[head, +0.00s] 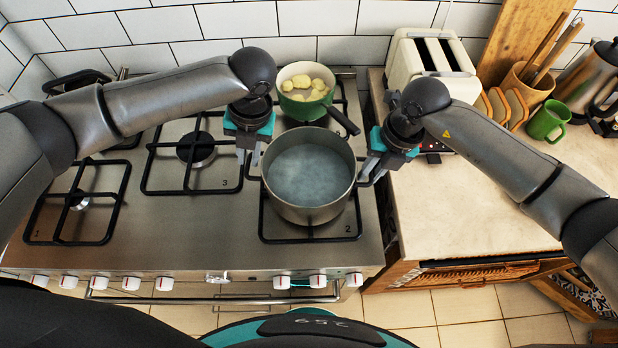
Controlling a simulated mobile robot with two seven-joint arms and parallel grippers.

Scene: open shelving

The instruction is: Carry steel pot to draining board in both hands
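The steel pot (309,208) stands upright on the front right burner and holds a bluish, cloudy liquid. My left gripper (249,158) points down at the pot's left side, where a handle would sit. My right gripper (371,172) is at the pot's right side, by the right handle. Both grippers are at about rim height and close to the pot. The fingers hide most of both handles, so I cannot tell whether they are closed on them. I cannot make out a draining board in this view.
A green pan (306,108) with pale food sits just behind the pot, its dark handle (343,120) pointing toward my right gripper. A cream toaster (430,62), green mug (546,121) and kettle (592,80) stand at the back right. The pale worktop (470,205) is clear in front.

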